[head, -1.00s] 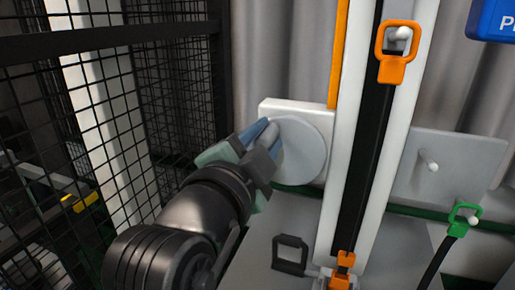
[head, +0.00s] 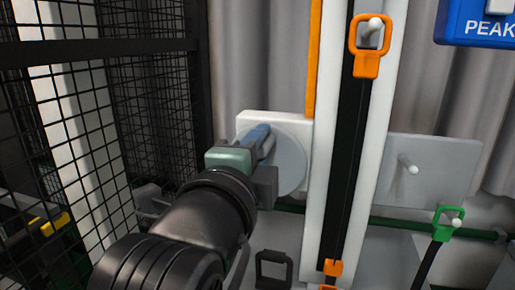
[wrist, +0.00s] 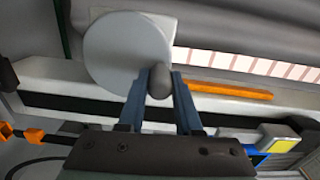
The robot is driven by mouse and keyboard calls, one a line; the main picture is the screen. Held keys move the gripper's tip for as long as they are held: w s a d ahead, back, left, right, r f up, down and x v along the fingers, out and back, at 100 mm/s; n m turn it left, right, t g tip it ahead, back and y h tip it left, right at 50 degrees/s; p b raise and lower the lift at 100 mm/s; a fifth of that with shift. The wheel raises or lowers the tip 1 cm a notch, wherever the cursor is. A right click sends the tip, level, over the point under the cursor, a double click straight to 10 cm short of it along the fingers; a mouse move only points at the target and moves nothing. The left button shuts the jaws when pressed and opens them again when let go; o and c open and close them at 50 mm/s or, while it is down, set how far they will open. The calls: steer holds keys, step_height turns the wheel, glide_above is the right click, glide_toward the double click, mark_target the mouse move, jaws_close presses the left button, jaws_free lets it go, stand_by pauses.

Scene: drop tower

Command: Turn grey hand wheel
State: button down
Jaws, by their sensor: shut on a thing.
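The grey hand wheel (head: 288,162) is a flat round disc on a white square plate (head: 275,121), left of the tower's white column in the head view. It also shows in the wrist view (wrist: 118,50), with a rounded grey handle knob (wrist: 160,82) near its rim. My gripper (head: 262,143) is at the wheel's upper left part in the head view. In the wrist view its two blue fingers (wrist: 159,90) stand on either side of the knob and are shut on it. In the head view the knob is mostly hidden by the fingers.
The white column (head: 382,130) with a black strip stands right of the wheel. An orange clip (head: 368,66) hangs on a peg there. A grey plate (head: 432,172) with a peg is further right. Black mesh fencing (head: 110,110) is close on the left.

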steer(key=shift+d+r, duration=0.1)
steer(key=shift+d, duration=0.1)
steer(key=c, duration=0.7)
jaws_free()
steer(key=shift+o, duration=0.5)
steer(key=shift+a, duration=0.1)
steer(key=b+v, duration=0.7)
steer(key=v, duration=0.6)
steer(key=shift+b, duration=0.3)
